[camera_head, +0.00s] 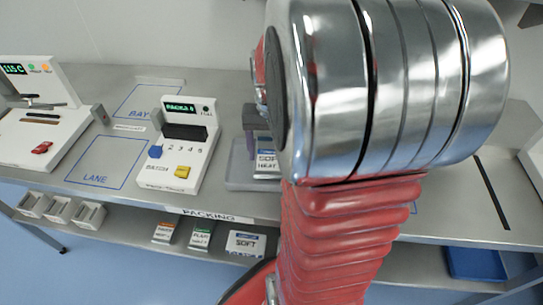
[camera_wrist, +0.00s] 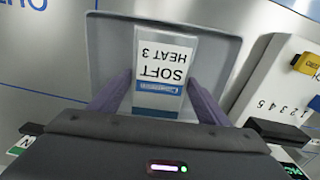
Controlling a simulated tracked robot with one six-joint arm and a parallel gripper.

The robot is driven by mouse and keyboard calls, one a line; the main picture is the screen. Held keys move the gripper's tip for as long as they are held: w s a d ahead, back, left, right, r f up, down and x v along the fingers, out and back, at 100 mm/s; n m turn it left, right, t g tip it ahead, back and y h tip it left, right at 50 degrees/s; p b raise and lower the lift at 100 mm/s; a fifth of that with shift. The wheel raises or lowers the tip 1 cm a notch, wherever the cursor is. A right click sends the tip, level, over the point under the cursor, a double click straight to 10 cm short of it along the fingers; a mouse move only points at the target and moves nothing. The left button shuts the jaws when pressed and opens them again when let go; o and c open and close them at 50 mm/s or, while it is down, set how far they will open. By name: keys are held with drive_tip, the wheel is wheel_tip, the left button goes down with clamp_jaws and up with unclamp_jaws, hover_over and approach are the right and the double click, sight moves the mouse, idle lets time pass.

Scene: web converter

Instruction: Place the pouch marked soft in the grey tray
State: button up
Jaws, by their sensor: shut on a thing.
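The pouch marked SOFT HEAT 3 (camera_wrist: 165,62) has a white label with a blue band. My gripper (camera_wrist: 158,88) is shut on it, with one purple finger at each side. In the wrist view the pouch lies within the outline of the grey tray (camera_wrist: 108,42). In the head view the pouch (camera_head: 267,160) is upright at the grey tray (camera_head: 238,175), below my gripper (camera_head: 256,122). My arm hides the tray's right part. I cannot tell if the pouch touches the tray floor.
A white panel with numbers and a yellow block (camera_head: 182,172) stands left of the tray. Left of it are the marked LANE area (camera_head: 100,165) and a white machine (camera_head: 45,125). The shelf below holds several pouches, one marked SOFT (camera_head: 245,243). My arm covers the middle right.

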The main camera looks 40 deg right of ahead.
sight(270, 155)
drive_tip(key=shift+f, duration=1.35)
drive_tip(key=shift+f, duration=0.1)
drive_tip(key=o, duration=1.2)
drive_tip(key=shift+c, duration=0.2)
wheel_tip(270, 155, up, 12)
